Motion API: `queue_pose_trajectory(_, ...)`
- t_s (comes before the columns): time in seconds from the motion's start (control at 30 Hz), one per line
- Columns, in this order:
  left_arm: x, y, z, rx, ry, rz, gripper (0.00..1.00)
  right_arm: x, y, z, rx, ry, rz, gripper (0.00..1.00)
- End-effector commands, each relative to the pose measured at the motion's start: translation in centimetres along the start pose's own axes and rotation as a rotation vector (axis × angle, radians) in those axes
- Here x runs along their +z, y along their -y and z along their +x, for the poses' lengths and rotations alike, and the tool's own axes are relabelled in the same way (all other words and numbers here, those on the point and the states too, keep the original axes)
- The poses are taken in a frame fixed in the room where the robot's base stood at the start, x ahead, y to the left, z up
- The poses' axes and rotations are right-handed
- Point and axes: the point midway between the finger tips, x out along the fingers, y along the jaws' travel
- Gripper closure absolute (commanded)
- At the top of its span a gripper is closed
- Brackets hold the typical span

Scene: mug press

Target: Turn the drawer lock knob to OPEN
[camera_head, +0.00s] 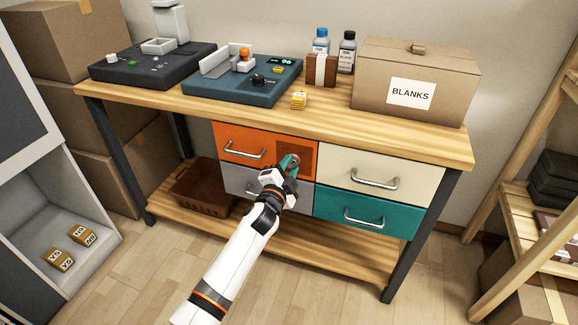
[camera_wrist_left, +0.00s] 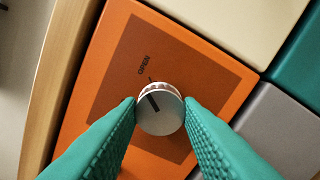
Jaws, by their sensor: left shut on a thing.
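The lock knob (camera_wrist_left: 160,112) is a round silver knob with a dark pointer line, on a brown plate on the orange drawer (camera_head: 239,141). In the left wrist view my left gripper (camera_wrist_left: 160,115) has its teal fingers on both sides of the knob, touching its rim. The pointer line runs slantwise, its upper end towards a small tick mark below the printed word OPEN (camera_wrist_left: 143,62). In the head view my left gripper (camera_head: 289,164) is at the right part of the orange drawer and partly hides the plate. The drawer front is flush with its neighbours. My right gripper is not in view.
A cream drawer (camera_head: 374,168), a teal drawer (camera_head: 340,213) and a grey drawer (camera_head: 238,182) surround the orange one. The wooden bench (camera_head: 330,116) above carries two machines, bottles and a BLANKS box (camera_head: 420,80). A brown crate (camera_head: 203,190) stands on the lower shelf.

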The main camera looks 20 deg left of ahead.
Motion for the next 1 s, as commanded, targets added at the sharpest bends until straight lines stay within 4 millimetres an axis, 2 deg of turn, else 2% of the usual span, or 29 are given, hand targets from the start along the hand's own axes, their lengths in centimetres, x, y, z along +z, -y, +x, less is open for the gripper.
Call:
queue_pose_trajectory(0.3, 0.07, 0.0, 0.01, 0.0, 0.002, 0.116, 0.91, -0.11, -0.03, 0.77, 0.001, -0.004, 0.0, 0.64)
queue_pose_trajectory(0.83, 0.05, 0.02, 0.01, 0.0, 0.001, 0.139, 0.91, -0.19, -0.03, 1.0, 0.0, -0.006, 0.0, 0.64)
queue_pose_trajectory(0.87, 0.05, 0.02, 0.01, 0.0, 0.001, 0.138, 0.65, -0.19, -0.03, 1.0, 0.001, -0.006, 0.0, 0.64)
queue_pose_trajectory(0.97, 0.04, 0.01, 0.01, 0.0, 0.001, 0.138, 0.48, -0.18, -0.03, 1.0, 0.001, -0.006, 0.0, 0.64)
queue_pose_trajectory(1.0, 0.04, 0.01, 0.01, 0.0, 0.001, 0.137, 0.46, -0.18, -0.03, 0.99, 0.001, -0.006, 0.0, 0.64)
